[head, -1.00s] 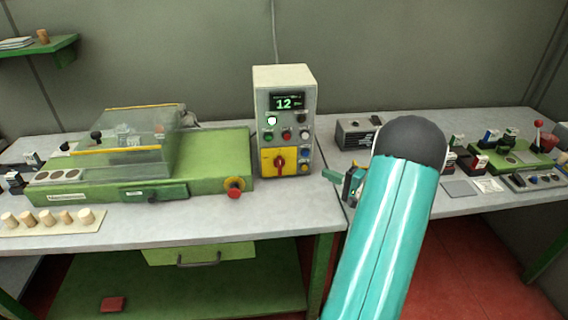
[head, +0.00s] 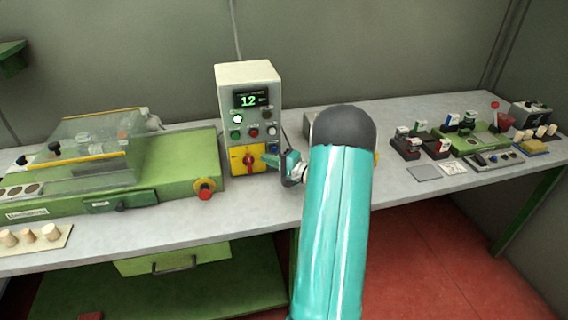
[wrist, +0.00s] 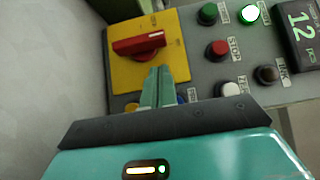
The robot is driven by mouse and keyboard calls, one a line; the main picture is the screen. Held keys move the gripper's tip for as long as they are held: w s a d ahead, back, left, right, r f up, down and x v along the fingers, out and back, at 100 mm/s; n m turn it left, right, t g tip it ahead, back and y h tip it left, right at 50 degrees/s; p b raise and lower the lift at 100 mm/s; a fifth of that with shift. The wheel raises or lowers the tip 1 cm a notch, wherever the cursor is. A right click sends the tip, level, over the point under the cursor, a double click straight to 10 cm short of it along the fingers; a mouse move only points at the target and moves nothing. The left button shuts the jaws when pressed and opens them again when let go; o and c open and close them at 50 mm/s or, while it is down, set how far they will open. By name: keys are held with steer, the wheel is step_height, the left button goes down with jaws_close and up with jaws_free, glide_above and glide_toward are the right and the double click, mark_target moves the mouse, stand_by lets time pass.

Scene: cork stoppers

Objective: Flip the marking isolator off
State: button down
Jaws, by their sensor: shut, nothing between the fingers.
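The isolator is a red rotary handle (head: 249,162) on a yellow plate (wrist: 121,73), low on the front of a grey control box (head: 249,88). The handle looks upright in the head view. In the wrist view the red handle (wrist: 138,43) lies across the picture, with the yellow plate around it. My gripper (head: 267,158) is shut and empty just right of the handle. In the wrist view its fingertips (wrist: 158,70) are just below the handle's right part; I cannot tell whether they touch it. The small markings on the plate are not readable.
The box's display (head: 251,97) reads 12 and a lamp (wrist: 250,12) glows green. Several push buttons, including a red one (wrist: 217,48), sit close to my fingers. A green machine with a clear cover (head: 95,142) stands left. Bench in front of the box is clear.

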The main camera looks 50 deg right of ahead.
steer(key=shift+w+a, duration=0.35)
steer(key=shift+a, duration=0.25)
steer(key=shift+w+a, duration=0.3)
steer(key=shift+a, duration=0.25)
steer(key=shift+w+a+r+n+g, duration=0.2)
steer(key=shift+r+n+g, duration=0.15)
steer(key=shift+n+g, duration=0.2)
steer(key=a+n+g+h, duration=0.1)
steer(key=n+g+h, duration=0.1)
steer(key=w+a+r+n+g+h, duration=0.1)
steer(key=n+g+h, duration=0.1)
steer(key=w+a+n+g+h, duration=0.1)
steer(key=n+g, duration=0.1)
steer(key=g, duration=0.1)
steer(key=shift+r+h, duration=0.2)
steer(key=shift+h, duration=0.2)
steer(key=shift+a+r, duration=0.1)
steer(key=shift+r, duration=0.75)
